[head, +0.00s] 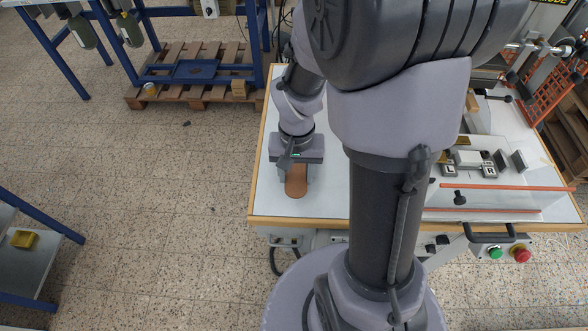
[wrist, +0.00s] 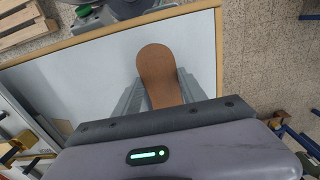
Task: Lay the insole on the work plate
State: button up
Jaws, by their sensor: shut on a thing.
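The brown insole (head: 296,185) is held in my gripper (head: 296,174), over the pale tabletop near its left front corner. In the wrist view the insole (wrist: 157,68) points away from the camera, its rounded end free. The grey fingers of my gripper (wrist: 160,92) close on its sides farther back, and the rest is hidden under the gripper body. A metal fixture (head: 468,158) with blocks marked L and R stands on the machine at the right, apart from the insole. I cannot tell for sure which part is the work plate.
The white tabletop (head: 325,205) has a wooden edge and is bare around my gripper. An orange-edged clear guard (head: 505,187) and a black knob stand before the fixture. Green and red buttons (head: 521,253) sit on the front. My own arm hides the table's middle.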

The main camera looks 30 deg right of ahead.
jog(key=shift+s, duration=0.1)
jog(key=shift+f+b, duration=0.55)
jog(key=o, duration=1.3)
jog(key=shift+r, duration=0.1)
